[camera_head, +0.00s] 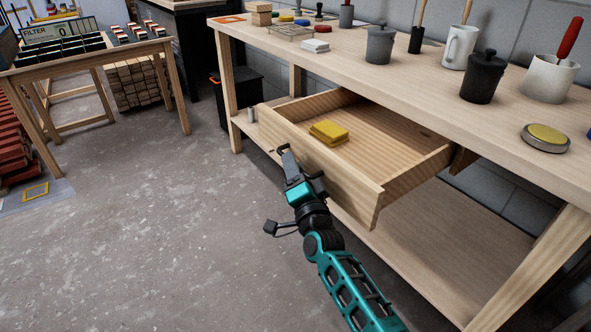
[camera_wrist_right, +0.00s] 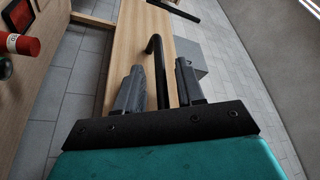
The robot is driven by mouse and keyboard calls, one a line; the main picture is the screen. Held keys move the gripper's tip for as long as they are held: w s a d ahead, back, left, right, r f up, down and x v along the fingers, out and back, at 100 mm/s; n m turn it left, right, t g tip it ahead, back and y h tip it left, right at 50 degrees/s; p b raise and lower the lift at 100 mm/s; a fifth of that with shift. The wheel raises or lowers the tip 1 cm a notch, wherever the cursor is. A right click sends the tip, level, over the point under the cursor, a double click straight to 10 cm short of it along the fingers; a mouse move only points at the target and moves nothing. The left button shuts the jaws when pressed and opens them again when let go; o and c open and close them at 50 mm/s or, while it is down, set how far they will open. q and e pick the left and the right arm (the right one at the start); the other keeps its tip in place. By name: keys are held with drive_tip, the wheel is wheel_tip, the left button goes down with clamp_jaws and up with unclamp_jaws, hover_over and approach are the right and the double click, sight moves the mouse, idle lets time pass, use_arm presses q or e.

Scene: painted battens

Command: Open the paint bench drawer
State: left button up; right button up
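The paint bench drawer (camera_head: 405,172) is pulled well out below the bench top, with its inside showing. A yellow block or sponge (camera_head: 328,131) lies in it. In the right wrist view the drawer's wooden front (camera_wrist_right: 140,35) carries a dark bent handle (camera_wrist_right: 160,75). My right gripper (camera_head: 298,163) is at the drawer front. Its fingers (camera_wrist_right: 160,82) stand apart on either side of the handle, with a gap seen at the right finger, so it appears open around the handle. My left gripper is not in view.
The bench top (camera_head: 400,75) holds a white mug (camera_head: 459,47), dark lidded pots (camera_head: 483,78), a white pot with a red-handled tool (camera_head: 549,78) and a round tin (camera_head: 545,138). A lower shelf (camera_head: 430,235) runs beneath. The concrete floor (camera_head: 150,220) left of my arm is clear.

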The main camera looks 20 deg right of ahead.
use_arm(q)
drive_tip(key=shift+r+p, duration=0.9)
drive_tip(key=shift+p, duration=0.05)
use_arm(e)
drive_tip(key=v, duration=1.3)
use_arm(q)
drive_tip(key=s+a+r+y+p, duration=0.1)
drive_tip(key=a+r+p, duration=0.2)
drive_tip(key=p, duration=0.6)
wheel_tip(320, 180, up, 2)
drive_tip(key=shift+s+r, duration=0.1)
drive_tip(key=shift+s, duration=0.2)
use_arm(e)
drive_tip(key=s+d+f+n+g, duration=0.1)
drive_tip(key=s+f+n+g, duration=0.1)
drive_tip(key=s+n+g, duration=0.2)
drive_tip(key=s+d+f+n+g+y, duration=0.1)
drive_tip(key=s+n+g, duration=0.4)
drive_tip(key=s+n, duration=0.5)
drive_tip(key=s+f, duration=0.1)
drive_tip(key=s, duration=0.2)
drive_tip(key=shift+g+y, duration=0.3)
drive_tip(key=shift+f, duration=0.1)
